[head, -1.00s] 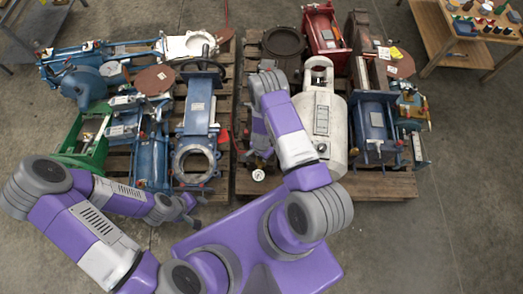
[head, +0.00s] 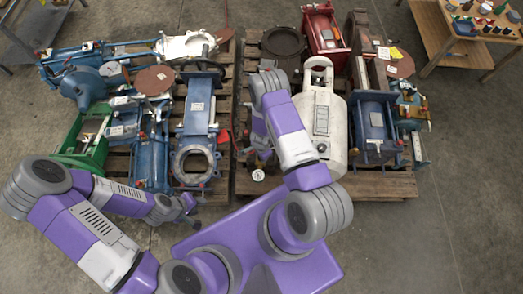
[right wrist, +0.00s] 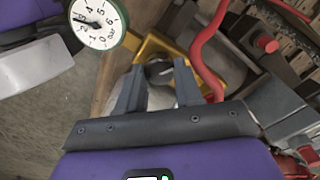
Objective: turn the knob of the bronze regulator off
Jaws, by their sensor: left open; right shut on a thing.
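The bronze regulator shows in the right wrist view as a yellow-bronze body (right wrist: 150,48) with a dark grey round knob (right wrist: 158,72). A white-faced gauge with a green rim (right wrist: 97,22) is beside it. My right gripper (right wrist: 160,82) is shut on the knob, a finger on each side; the contact itself is partly hidden. In the head view the gauge (head: 258,174) shows at the front of the right pallet, while my right arm hides most of the regulator and the gripper. My left gripper (head: 190,210) is open and empty, in front of the left pallet.
A white tank (head: 320,125) stands right of my right arm on the right pallet (head: 375,186). A red hose (right wrist: 203,50) runs close to the right finger. Blue valves (head: 195,135) crowd the left pallet. The floor at the right is clear.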

